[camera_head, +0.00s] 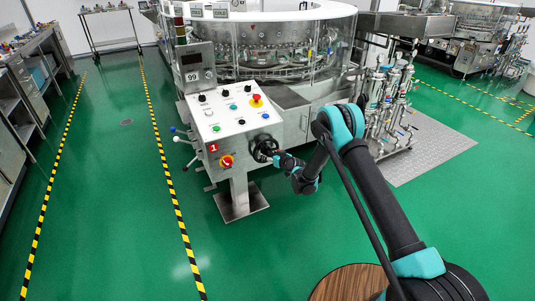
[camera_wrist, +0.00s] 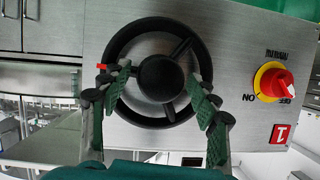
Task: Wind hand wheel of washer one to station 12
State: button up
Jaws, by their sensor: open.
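The hand wheel (camera_head: 262,146) of washer one is a black wheel on the right side of the grey control box, beside a red plate marked 1 (camera_head: 213,147). In the wrist view the wheel (camera_wrist: 198,54) shows face-on, with a black rim, spokes and a round hub (camera_wrist: 163,78). A small red mark (camera_wrist: 101,66) shows at the rim's left. My gripper (camera_wrist: 157,70) is open, with one finger on each side of the hub, over the wheel. I cannot tell whether the fingers touch it. The display (camera_head: 193,76) seems to read 99.
A red and yellow rotary switch (camera_wrist: 272,82) sits right of the wheel in the wrist view. Buttons and a red emergency stop (camera_head: 257,99) are on the panel top. The glass-walled washer (camera_head: 290,45) stands behind. Green floor is clear in front, left of my arm.

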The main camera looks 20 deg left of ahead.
jog(key=shift+w+a, duration=0.1)
jog(key=shift+c, duration=0.5)
grip_shut()
jog(key=shift+w, duration=0.1)
